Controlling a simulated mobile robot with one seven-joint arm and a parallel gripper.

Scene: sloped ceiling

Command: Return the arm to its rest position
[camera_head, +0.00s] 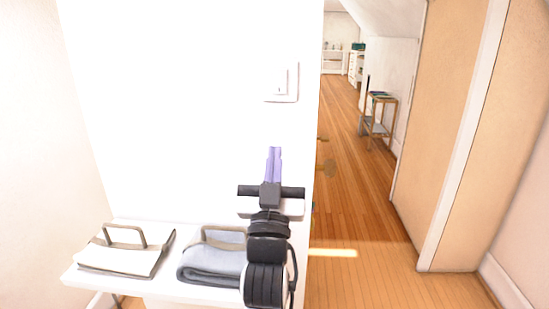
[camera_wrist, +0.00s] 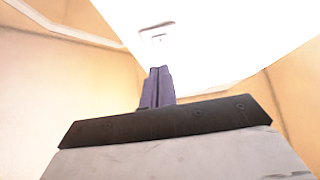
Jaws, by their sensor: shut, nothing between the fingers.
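My gripper (camera_head: 274,152) is in the middle of the head view, with its purple fingers pointing up and away in front of the white wall. The fingers are shut together with nothing between them. The gripper (camera_wrist: 158,72) also shows in the wrist view, its fingers pointing toward the white wall. My arm rises from the lower middle of the head view and hides part of the shelf and its right end.
A white shelf (camera_head: 70,277) holds two folded cloths with handles, one white (camera_head: 120,259) and one grey (camera_head: 208,265). A light switch (camera_head: 281,81) is on the white wall. To the right, a wooden-floored hallway (camera_head: 345,190) is open, with a small side table (camera_head: 378,118) farther back.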

